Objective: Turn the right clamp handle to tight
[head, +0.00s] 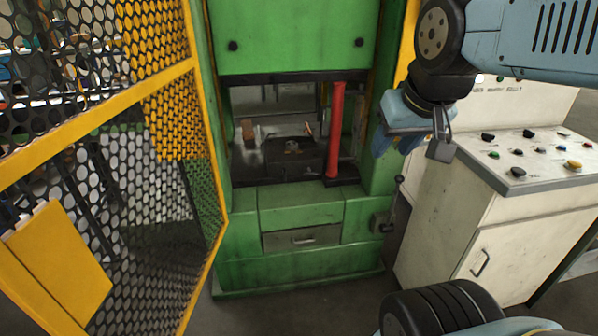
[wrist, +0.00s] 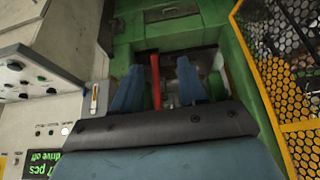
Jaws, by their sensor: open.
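My gripper (head: 384,141) hangs at the right edge of the green press, level with its opening and apart from what is inside. In the wrist view its two blue fingers (wrist: 160,68) stand wide apart with nothing held between them. In the head view a small copper-coloured handle (head: 308,128) stands at the back right of the dark press bed (head: 250,160), and a brownish block (head: 248,130) at its left. I cannot tell for sure which part is the right clamp handle, or its setting. A small dark fitting (head: 292,147) lies mid-bed.
A thick red bar (head: 335,130) stands upright at the opening's right; it shows beyond my fingers (wrist: 155,75). A dark lever (head: 394,203) sits low on the press's right side. A yellow mesh gate (head: 120,95) flanks the left, a white control console (head: 500,200) the right.

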